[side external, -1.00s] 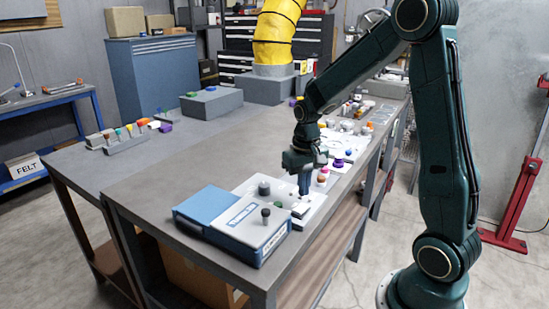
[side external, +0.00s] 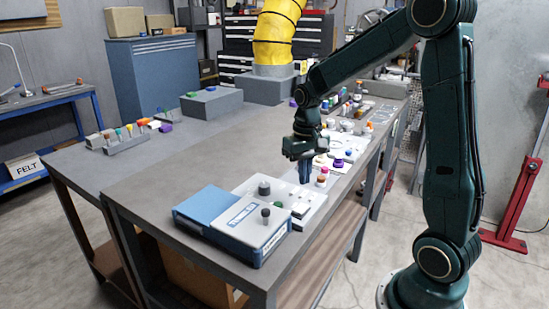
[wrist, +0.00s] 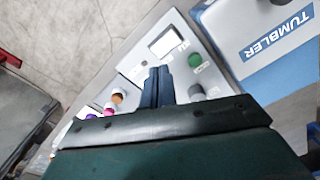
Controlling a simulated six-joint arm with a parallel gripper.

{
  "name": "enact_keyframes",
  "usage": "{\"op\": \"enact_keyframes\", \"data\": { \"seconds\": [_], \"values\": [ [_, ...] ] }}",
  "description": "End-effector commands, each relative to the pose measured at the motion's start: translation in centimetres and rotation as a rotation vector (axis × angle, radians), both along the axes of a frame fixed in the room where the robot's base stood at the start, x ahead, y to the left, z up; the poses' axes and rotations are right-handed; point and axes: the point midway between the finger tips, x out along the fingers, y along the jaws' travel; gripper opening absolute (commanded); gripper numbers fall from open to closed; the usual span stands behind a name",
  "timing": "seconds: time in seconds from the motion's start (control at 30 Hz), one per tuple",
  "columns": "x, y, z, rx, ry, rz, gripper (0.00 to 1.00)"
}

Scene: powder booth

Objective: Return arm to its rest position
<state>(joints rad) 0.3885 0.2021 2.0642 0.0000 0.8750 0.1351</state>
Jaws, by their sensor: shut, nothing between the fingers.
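My gripper (side external: 305,176) is shut and empty. It points down above the workbench (side external: 150,190), close over the far edge of a white panel (side external: 314,215) that carries dark and green knobs. In the wrist view its two blue fingers (wrist: 158,82) are pressed together over the white panel, next to a white rectangular piece (wrist: 167,45) and a green knob (wrist: 194,60). My arm is bent, with its forearm reaching out over the bench from the right. Whether the fingertips touch anything cannot be told.
A blue and grey box labelled TUMBLER (side external: 233,225) stands at the bench's near end. Beyond my gripper, several small coloured knobs (side external: 337,163) and bottles line the bench's right side. A grey block (side external: 211,102) and a yellow duct (side external: 274,40) are farther back. The bench's middle is clear.

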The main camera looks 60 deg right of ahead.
Motion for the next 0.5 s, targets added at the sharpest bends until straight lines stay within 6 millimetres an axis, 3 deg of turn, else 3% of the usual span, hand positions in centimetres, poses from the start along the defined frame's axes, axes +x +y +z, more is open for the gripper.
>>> {"op": "enact_keyframes", "data": {
  "seconds": [0.27, 0.5],
  "values": [
    [-0.4, 0.8, 1.1, -0.009, -0.022, 0.024, 0.0],
    [-1.9, 3.4, 4.0, -0.034, -0.089, 0.099, 0.0]
  ]
}}
